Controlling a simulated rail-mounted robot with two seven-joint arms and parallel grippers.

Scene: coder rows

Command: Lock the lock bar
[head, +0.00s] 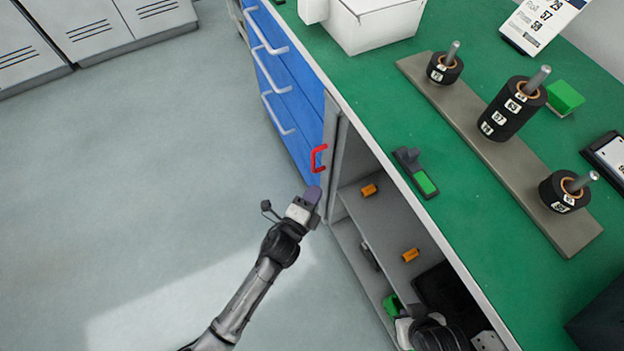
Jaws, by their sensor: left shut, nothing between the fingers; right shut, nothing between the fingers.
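A red U-shaped handle (319,158) sits on the upright strip at the right edge of the blue drawer fronts. I take this strip to be the lock bar (330,150). My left gripper (312,195), with purple fingertips, is shut and empty just below the red handle. A small gap seems to lie between them, but the view from above does not make the depth clear. My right gripper (391,304), with green fingertips, is shut at the lower shelf opening, low in the picture. The arm partly hides it.
Blue drawers (290,135) with grey handles look closed. Orange pieces (369,190) lie on the open shelf. On the green benchtop (480,220) stand a rack (585,235) with black rolls, a scanner-like tool (415,172) and a white box (375,25). The floor at left is clear.

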